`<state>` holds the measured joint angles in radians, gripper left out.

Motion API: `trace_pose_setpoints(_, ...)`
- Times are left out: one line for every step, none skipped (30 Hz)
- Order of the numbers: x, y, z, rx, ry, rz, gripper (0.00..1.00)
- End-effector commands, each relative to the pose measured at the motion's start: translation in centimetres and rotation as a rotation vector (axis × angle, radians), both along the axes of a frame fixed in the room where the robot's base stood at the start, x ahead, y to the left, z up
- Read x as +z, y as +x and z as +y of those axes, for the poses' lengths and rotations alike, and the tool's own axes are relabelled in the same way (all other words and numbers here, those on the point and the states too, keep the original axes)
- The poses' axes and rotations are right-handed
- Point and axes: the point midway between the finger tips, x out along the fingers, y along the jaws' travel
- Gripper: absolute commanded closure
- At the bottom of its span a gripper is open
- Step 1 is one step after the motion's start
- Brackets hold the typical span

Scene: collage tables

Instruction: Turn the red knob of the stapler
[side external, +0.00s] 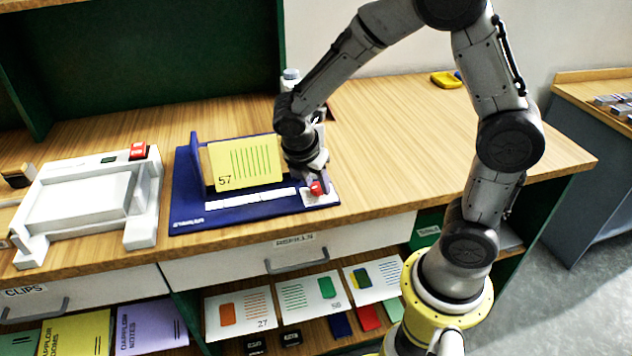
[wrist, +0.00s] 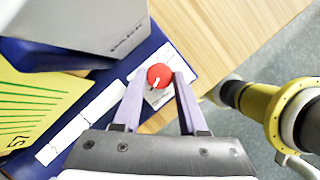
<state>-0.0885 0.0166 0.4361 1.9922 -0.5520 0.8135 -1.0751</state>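The stapler is a dark blue device (side external: 190,216) on the wooden table, with a yellow card marked 57 (side external: 245,163) standing on it. Its red knob (side external: 317,188) sits on a small white plate at the right front corner. In the wrist view the red knob (wrist: 160,76) shows a pale pointer mark and lies between the fingertips. My gripper (wrist: 158,85) is open, with one purple finger on each side of the knob. A gap shows on the left side; whether the right finger touches the knob is unclear. In the side view the gripper (side external: 318,180) is right above the plate, partly hidden by my wrist.
A white machine with a red switch (side external: 138,150) stands to the left. A grey block (wrist: 80,25) overhangs the blue base in the wrist view. A yellow object (side external: 446,80) lies at the back right. The table's right side is clear. Drawers and cards are below.

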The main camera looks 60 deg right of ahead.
Motion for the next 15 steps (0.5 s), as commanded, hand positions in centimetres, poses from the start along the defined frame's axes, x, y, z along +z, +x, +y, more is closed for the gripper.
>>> trace_pose_setpoints(0.02, 0.00, 0.01, 0.000, 0.000, 0.000, 0.83)
trace_pose_setpoints(0.03, 0.01, 0.01, 0.000, 0.000, 0.000, 0.89)
trace_pose_setpoints(0.03, 0.00, 0.01, 0.000, 0.000, 0.000, 0.96)
trace_pose_setpoints(0.03, 0.01, 0.01, 0.000, 0.000, 0.000, 1.00)
trace_pose_setpoints(0.03, 0.01, 0.00, 0.000, 0.000, 0.000, 1.00)
trace_pose_setpoints(0.03, 0.01, 0.00, 0.000, 0.000, 0.000, 1.00)
trace_pose_setpoints(0.04, 0.01, 0.01, 0.000, 0.000, 0.000, 1.00)
trace_pose_setpoints(0.04, 0.01, 0.01, 0.000, 0.000, 0.000, 1.00)
trace_pose_setpoints(0.04, 0.01, 0.01, -0.001, 0.000, 0.000, 1.00)
trace_pose_setpoints(0.04, 0.02, 0.01, -0.003, 0.000, 0.000, 1.00)
trace_pose_setpoints(0.04, 0.02, 0.01, -0.006, 0.000, 0.000, 1.00)
trace_pose_setpoints(0.05, 0.03, 0.01, -0.013, 0.000, -0.001, 1.00)
trace_pose_setpoints(0.05, 0.04, 0.01, -0.018, 0.000, 0.000, 1.00)
trace_pose_setpoints(0.05, 0.05, 0.00, -0.026, -0.001, 0.000, 1.00)
trace_pose_setpoints(0.04, 0.06, 0.00, -0.038, -0.001, 0.000, 1.00)
